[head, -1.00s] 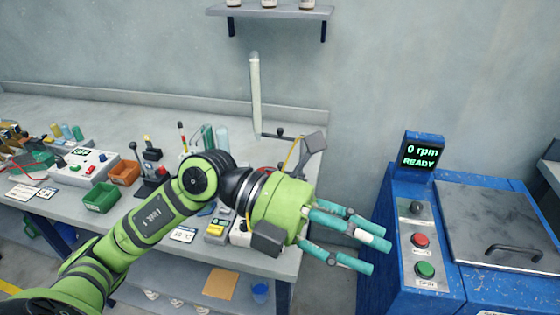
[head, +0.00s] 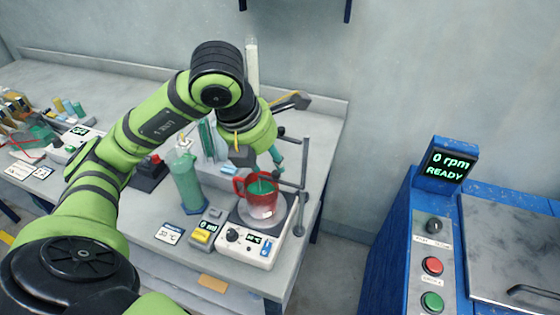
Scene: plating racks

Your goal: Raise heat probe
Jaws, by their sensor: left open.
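My left gripper (head: 276,157) is open over the back right of the bench, its teal fingers pointing down. It is just above and behind a glass beaker (head: 264,211) with a red band and handle and something green inside. The beaker stands on a white hotplate (head: 233,252) with a dark top and a lit display. A metal stand rod (head: 303,178) with side clamps rises at the hotplate's right. The heat probe cannot be made out clearly; the gripper and wrist hide part of the area above the beaker. My right gripper is not in view.
A grey and yellow meter (head: 205,229) and a small card (head: 169,234) lie left of the hotplate. A tall green cylinder (head: 187,184) stands close behind them. A blue machine (head: 393,243) with a READY screen (head: 448,166) stands right, across a gap.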

